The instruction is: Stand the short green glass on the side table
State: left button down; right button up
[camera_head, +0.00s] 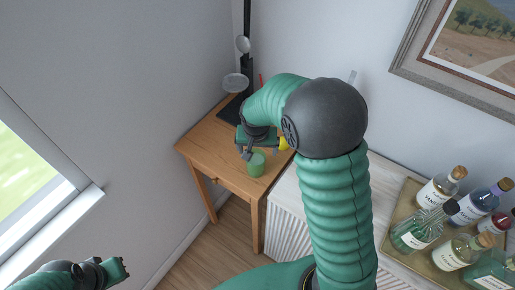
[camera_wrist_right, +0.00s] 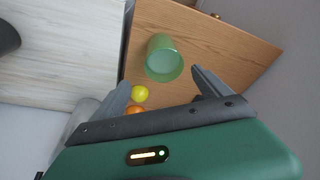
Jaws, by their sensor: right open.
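The short green glass (camera_head: 256,165) stands on the wooden side table (camera_head: 225,173), close to its front edge. It also shows in the right wrist view (camera_wrist_right: 162,60), on the bare wood beyond my fingertips. My right gripper (camera_head: 262,154) is just behind and above the glass.
A yellow round thing (camera_head: 284,143) lies near my right gripper; an orange one (camera_wrist_right: 135,110) is beside it in the wrist view. A dark stand with a pan (camera_head: 235,82) is at the table's back. A tray (camera_head: 400,202) of several bottles sits on the white cabinet at right.

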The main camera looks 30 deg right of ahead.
jog(key=s+a+n+y, duration=0.1)
jog(key=s+a+n, duration=0.6)
jog(key=s+a, duration=0.3)
jog(key=s, duration=0.4)
jog(key=shift+s+a+r+y, duration=0.15)
jog(key=shift+a+r+y, duration=0.2)
jog(key=shift+y, duration=0.05)
